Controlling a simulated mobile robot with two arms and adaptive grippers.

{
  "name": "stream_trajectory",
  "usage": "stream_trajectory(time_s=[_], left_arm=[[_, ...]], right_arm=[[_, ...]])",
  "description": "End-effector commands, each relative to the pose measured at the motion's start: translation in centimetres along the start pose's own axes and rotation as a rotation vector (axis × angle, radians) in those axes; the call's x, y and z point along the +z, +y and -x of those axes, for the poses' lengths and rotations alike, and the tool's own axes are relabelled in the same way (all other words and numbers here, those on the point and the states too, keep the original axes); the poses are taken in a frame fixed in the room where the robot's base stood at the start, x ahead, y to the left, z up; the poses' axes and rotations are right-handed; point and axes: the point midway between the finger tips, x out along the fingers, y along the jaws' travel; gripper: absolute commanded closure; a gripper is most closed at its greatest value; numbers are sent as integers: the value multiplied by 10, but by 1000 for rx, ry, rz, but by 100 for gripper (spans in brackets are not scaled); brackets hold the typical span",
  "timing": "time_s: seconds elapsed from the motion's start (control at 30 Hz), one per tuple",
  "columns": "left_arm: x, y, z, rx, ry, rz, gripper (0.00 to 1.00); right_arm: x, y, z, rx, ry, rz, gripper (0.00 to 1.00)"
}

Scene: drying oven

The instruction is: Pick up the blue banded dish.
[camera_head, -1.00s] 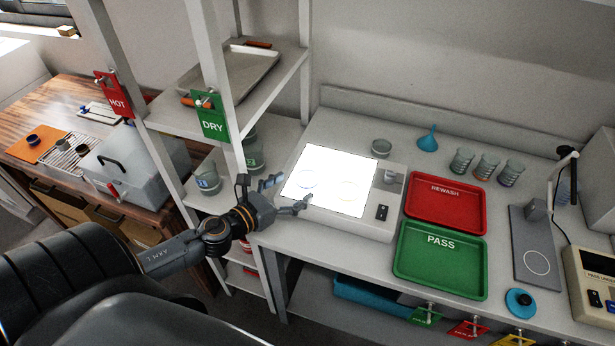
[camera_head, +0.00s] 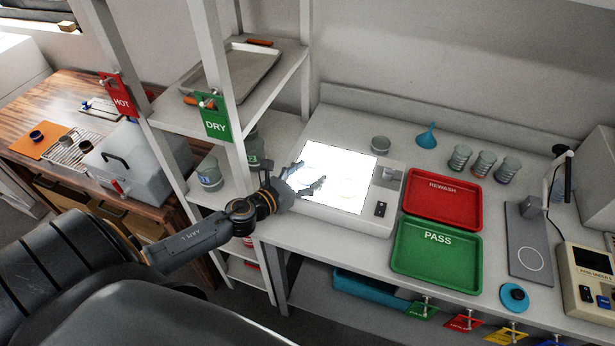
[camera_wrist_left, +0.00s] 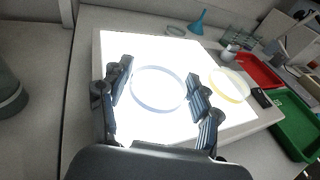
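The blue banded dish lies on the lit white panel of the light box; in the left wrist view its blue ring (camera_wrist_left: 158,90) shows between my open fingers. A second dish with a yellow band (camera_wrist_left: 229,85) lies to its right on the same panel, and shows faintly in the head view (camera_head: 347,189). My left gripper (camera_head: 309,178) is open over the left part of the light box (camera_head: 345,218). In the left wrist view the fingers (camera_wrist_left: 160,98) stand on either side of the blue ring, not visibly touching it. In the head view the gripper hides the blue dish. My right gripper is not in view.
A red REWASH tray (camera_head: 443,200) and a green PASS tray (camera_head: 436,255) lie right of the light box. A small grey dish (camera_head: 381,143) and a blue funnel (camera_head: 427,136) stand behind. A shelf post (camera_head: 238,150) rises close to my left arm.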

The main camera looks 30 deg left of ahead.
Motion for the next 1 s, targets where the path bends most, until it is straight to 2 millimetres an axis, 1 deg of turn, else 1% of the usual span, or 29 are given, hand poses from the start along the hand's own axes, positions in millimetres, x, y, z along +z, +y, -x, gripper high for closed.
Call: stream_trajectory(time_s=[0.03, 0.13, 0.4, 0.53, 0.67, 0.8, 0.9, 1.0], left_arm=[[0, 0, 0, 0, 0, 0, 55], [0, 0, 0, 0, 0, 0, 75], [1, 0, 0, 0, 0, -1, 76], [8, 0, 2, -2, -1, -3, 76], [26, 0, 5, -3, -2, -5, 76], [54, 1, 11, -3, -2, -8, 76], [72, 0, 14, -4, -3, -7, 76], [85, 0, 17, -2, -2, -5, 76]], right_arm=[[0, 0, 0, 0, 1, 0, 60], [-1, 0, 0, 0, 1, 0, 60], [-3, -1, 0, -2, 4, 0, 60], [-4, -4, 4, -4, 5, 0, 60], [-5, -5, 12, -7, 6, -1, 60], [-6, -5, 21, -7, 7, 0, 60], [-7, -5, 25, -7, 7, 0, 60], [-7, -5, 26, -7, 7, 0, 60]])
